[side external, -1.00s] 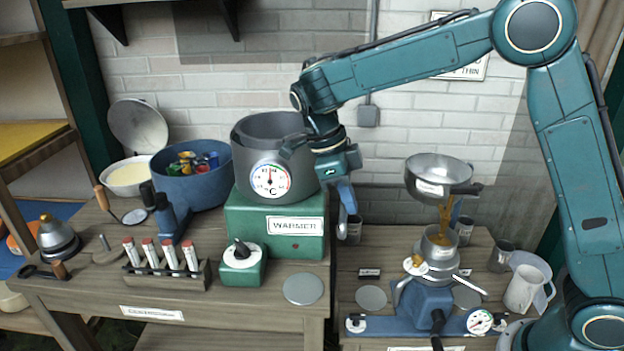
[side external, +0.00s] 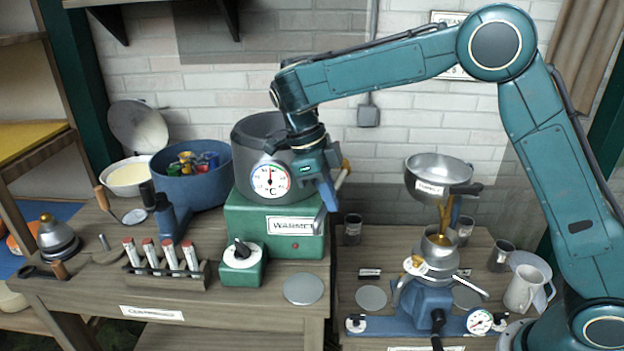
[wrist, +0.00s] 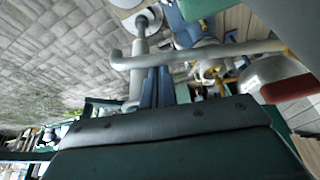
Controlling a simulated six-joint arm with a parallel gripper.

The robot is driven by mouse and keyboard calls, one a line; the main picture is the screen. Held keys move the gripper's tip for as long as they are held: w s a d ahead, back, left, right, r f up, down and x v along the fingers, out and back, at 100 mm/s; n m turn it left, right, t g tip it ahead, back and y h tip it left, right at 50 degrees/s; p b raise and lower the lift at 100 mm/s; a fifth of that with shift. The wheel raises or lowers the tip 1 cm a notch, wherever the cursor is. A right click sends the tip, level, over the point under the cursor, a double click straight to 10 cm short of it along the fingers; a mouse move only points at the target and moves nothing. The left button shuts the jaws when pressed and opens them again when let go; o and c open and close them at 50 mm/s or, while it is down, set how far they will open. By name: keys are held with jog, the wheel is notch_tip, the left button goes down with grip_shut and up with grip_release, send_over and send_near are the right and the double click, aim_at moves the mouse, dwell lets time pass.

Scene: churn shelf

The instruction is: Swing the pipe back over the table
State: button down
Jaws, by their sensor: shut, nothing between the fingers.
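The pipe (side external: 341,178) is a slim grey metal tube beside the right side of the grey pot (side external: 262,150), with a brass-coloured part near its upper end. It is partly hidden behind my gripper (side external: 329,205). In the wrist view the pipe (wrist: 215,52) runs across in front of my fingertips (wrist: 158,72), with a bent left end. My fingers are shut with nothing between them and are beside the pipe; I cannot tell whether they touch it. The wooden table (side external: 240,305) lies below and left of my gripper.
The pot sits on the green warmer (side external: 255,235). To the right, a separator with a steel bowl (side external: 437,172) pours golden liquid. A rack of tubes (side external: 165,272), a dial box (side external: 242,265) and a blue tub (side external: 190,185) stand on the left table. A gap separates the two tables.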

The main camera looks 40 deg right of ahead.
jog(key=shift+s, duration=0.1)
jog(key=shift+s+d+n+t+h, duration=0.45)
jog(key=shift+s+d+n+t, duration=0.45)
jog(key=shift+s+d+n, duration=1.8)
jog(key=shift+s+d+n+t+h, duration=0.45)
jog(key=shift+s+d+n+t, duration=0.55)
jog(key=shift+d+n, duration=3.25)
jog(key=w+d+n+t+y, duration=0.2)
jog(key=w+d+n, duration=0.7)
jog(key=d, duration=0.7)
jog(key=shift+w+r+t, duration=0.45)
jog(key=shift+w+t, duration=0.05)
jog(key=shift+w, duration=1.1)
jog(key=shift+n, duration=0.25)
